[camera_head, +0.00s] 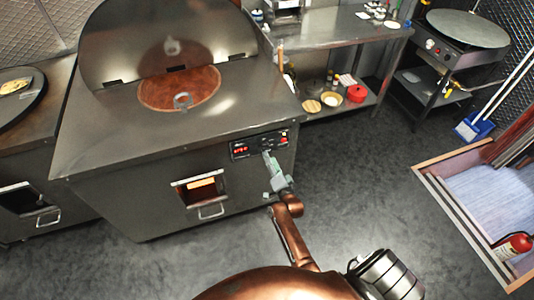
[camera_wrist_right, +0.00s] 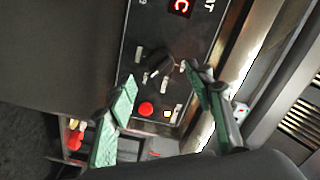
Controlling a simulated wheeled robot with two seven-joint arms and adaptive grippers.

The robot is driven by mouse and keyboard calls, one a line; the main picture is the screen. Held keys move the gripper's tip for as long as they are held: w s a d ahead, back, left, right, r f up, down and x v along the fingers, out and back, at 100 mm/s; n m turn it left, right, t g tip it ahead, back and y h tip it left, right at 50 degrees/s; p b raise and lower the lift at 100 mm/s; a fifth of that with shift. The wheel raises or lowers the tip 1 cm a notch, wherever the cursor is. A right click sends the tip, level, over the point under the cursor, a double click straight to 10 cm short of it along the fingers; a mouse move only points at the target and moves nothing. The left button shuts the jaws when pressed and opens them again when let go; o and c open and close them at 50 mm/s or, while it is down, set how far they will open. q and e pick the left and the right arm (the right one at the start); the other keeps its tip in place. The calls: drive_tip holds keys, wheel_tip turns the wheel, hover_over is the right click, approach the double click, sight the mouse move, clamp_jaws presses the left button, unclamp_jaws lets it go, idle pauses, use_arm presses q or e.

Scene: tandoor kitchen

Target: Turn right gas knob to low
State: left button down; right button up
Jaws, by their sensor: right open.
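The control panel (camera_head: 246,145) is on the front of the steel tandoor counter. In the wrist view a dark knob (camera_wrist_right: 158,66) sits on the black panel, with small white marks around it. I cannot tell for sure which knob is the right gas knob or where it points. My right gripper (camera_head: 268,160) is at the panel's front; in the wrist view its two green-padded fingers (camera_wrist_right: 160,76) are spread apart, one on each side of the dark knob. I cannot tell whether they touch it. My left gripper is not in view.
A red button (camera_wrist_right: 146,109) and a lit red display (camera_wrist_right: 181,6) are on the panel. The tandoor's round opening (camera_head: 160,90) and raised lid (camera_head: 120,40) are above. A firebox opening (camera_head: 201,184) is below left.

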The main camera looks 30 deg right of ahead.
drive_tip(key=v, duration=0.6)
drive_tip(key=shift+s, duration=0.2)
drive_tip(key=s+a+f+n+g+y, duration=0.1)
drive_tip(key=s+a+f+n+g, duration=0.2)
drive_tip(key=s+f, duration=0.55)
drive_tip(key=s+a+f+n+g+y, duration=0.2)
drive_tip(key=s+f, duration=0.2)
drive_tip(key=f, duration=0.9)
drive_tip(key=s+a+f+n+g+y, duration=0.1)
drive_tip(key=s+a+f+n+g, duration=0.2)
drive_tip(key=s+f, duration=0.55)
drive_tip(key=s+f+n+g, duration=0.2)
drive_tip(key=s+f, duration=0.4)
drive_tip(key=s, duration=0.6)
drive_tip(key=s+f+n+g, duration=0.3)
drive_tip(key=s+f, duration=0.4)
drive_tip(key=s, duration=0.6)
drive_tip(key=s+f+n+g, duration=0.3)
drive_tip(key=s+f, duration=0.3)
drive_tip(key=s, duration=0.6)
drive_tip(key=shift+s+d+f+g, duration=0.3)
drive_tip(key=shift+s+d+g, duration=0.1)
drive_tip(key=shift+d+g, duration=0.1)
